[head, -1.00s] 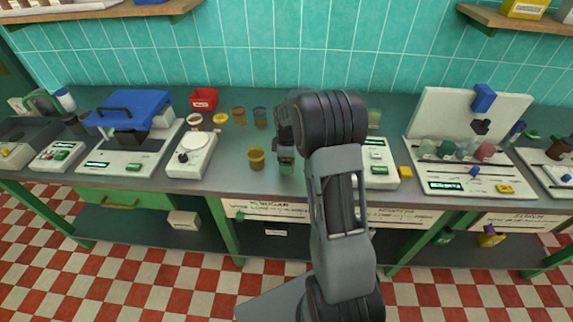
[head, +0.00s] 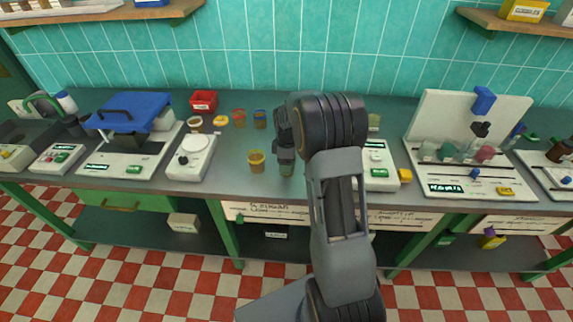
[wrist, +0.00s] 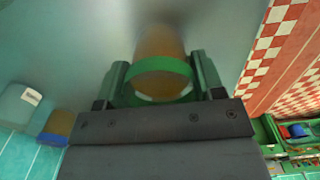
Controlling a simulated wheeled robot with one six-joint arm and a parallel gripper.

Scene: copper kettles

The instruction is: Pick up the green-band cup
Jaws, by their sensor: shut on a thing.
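The green-band cup (wrist: 160,45) is amber with a green band around it, in the top middle of the wrist view. My gripper (wrist: 165,78) has one green finger on each side of the cup at the band and is shut on it. In the head view my gripper (head: 287,168) is low over the front half of the counter. My gripper and arm largely hide the held cup there, and I cannot tell whether it touches the counter.
A yellow-band cup (head: 256,161) stands close to the left of my gripper. A blue-band cup (head: 260,119) and an orange-band cup (head: 239,118) stand farther back. A white scale (head: 191,157) is on the left, and a white device (head: 379,170) is on the right.

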